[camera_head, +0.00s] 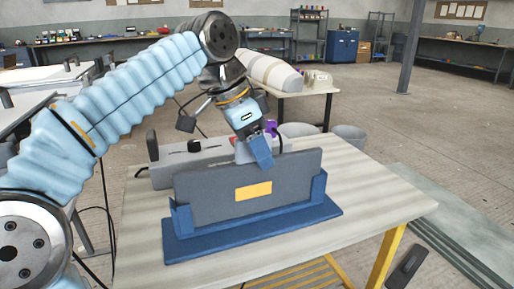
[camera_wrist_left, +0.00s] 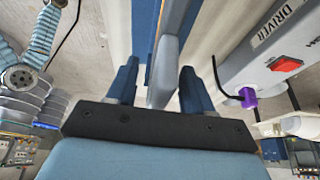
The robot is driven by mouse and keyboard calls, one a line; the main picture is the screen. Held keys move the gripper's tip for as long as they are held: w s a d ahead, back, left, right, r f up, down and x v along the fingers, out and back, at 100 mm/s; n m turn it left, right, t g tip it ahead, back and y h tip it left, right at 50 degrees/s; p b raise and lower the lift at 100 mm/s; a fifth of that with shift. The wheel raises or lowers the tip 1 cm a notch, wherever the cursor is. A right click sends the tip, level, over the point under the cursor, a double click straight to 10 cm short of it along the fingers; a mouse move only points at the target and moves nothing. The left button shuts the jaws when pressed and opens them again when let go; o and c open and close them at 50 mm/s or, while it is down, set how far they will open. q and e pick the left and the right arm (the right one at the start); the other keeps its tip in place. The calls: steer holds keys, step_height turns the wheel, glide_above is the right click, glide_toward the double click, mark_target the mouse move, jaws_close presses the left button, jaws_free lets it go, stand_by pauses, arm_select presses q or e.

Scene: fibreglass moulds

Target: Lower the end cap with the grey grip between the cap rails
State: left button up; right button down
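A grey panel (camera_head: 228,185) with a yellow label, apparently the end cap, stands upright in a blue stand (camera_head: 252,232), between its raised end posts, the apparent cap rails (camera_head: 319,188). My left gripper (camera_head: 260,156) points down at the panel's top edge, one blue finger overlapping its near face. In the left wrist view, my left gripper's fingers (camera_wrist_left: 158,88) are apart. A rounded grey block (camera_wrist_left: 164,72), apparently the grip, is between them, with a gap on the left side. Contact on the right side cannot be told. My right gripper is not in view.
Behind the panel, a grey driver box (camera_wrist_left: 265,50) with a red button (camera_wrist_left: 286,64) and a purple part (camera_wrist_left: 248,97) sits on the table (camera_head: 375,195). The table's right part is clear. Another table with a pale rounded mould (camera_head: 272,71) stands behind.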

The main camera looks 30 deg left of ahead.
arm_select(q)
steer(key=p+v, duration=0.5)
steer(key=v, duration=0.8)
steer(key=shift+r, duration=0.4)
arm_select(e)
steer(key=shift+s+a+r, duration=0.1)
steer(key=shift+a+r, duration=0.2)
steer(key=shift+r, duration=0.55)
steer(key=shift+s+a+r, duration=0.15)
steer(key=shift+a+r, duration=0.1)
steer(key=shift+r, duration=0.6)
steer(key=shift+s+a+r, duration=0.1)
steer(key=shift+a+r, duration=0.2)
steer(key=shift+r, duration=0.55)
